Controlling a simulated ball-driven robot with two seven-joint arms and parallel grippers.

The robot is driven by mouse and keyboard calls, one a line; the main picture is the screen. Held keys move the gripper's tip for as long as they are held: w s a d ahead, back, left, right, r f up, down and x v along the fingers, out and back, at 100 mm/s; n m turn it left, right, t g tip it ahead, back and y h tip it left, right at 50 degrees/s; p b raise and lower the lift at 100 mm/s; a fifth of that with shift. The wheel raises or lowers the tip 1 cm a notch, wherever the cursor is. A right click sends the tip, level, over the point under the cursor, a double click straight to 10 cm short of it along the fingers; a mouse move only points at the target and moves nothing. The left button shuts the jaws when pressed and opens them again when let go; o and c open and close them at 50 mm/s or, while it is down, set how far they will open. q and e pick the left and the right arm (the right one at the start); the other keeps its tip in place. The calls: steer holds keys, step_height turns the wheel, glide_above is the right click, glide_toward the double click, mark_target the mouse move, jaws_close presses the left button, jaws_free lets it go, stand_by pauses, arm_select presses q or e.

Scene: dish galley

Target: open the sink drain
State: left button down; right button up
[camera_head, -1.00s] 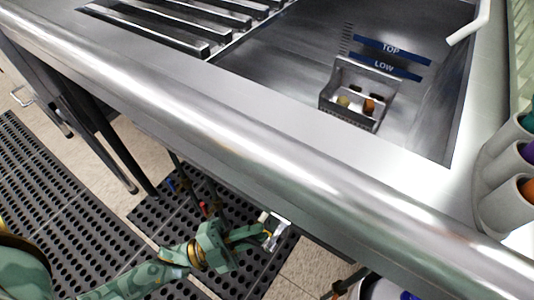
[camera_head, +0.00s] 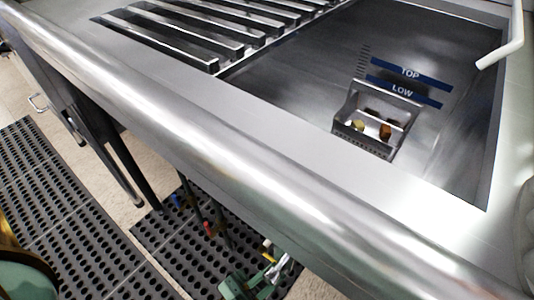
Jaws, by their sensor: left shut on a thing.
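The steel sink basin (camera_head: 330,60) fills the upper right, with blue TOP and LOW level marks on its wall. A small steel box (camera_head: 374,122) with a few small bits in it sits inside the basin. My left gripper (camera_head: 268,262) is low in the picture, below the sink's front edge. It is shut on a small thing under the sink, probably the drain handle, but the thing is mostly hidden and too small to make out. The drain opening cannot be made out. My right gripper is not in view.
The sink's thick rounded front rim (camera_head: 230,165) overhangs my left gripper. Pipes with a red part (camera_head: 208,229) and a blue part (camera_head: 177,200) stand left of it. Black perforated mats (camera_head: 60,220) cover the floor. A slatted rack (camera_head: 180,45) lies left of the basin.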

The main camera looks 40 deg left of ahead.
arm_select(q)
steer(key=shift+d+f+n+y, duration=0.1)
steer(key=shift+n+y, duration=0.2)
steer(key=shift+n, duration=0.1)
steer(key=c, duration=1.4)
jaws_free()
steer(key=shift+c, duration=0.2)
steer(key=shift+s, duration=0.1)
steer(key=v, duration=1.2)
